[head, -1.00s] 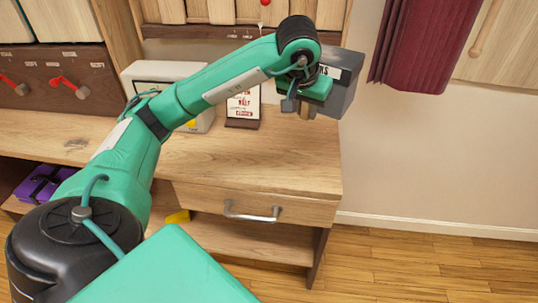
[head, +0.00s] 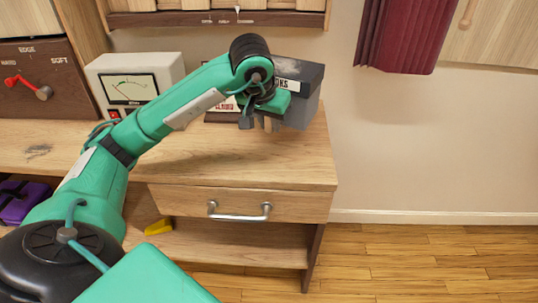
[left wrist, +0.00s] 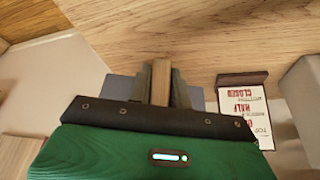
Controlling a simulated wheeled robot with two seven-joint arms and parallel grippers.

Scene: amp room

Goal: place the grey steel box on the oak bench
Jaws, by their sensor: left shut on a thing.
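The grey steel box (head: 304,93), with a white label, is at the back right end of the oak bench (head: 235,165). My left gripper (head: 266,124) is shut on it at its near left side. In the left wrist view the fingers (left wrist: 161,84) close on a light wooden piece, and grey parts of the box (left wrist: 118,88) show beside them. The box's underside is hard to see, so I cannot tell whether it touches the bench top or hangs just above it. My right gripper is out of view.
A white meter (head: 135,83) stands on the bench left of the box. A small printed card (left wrist: 245,112) on a dark stand is close to the gripper. The front of the bench top is clear. A dark red curtain (head: 408,35) hangs at the right.

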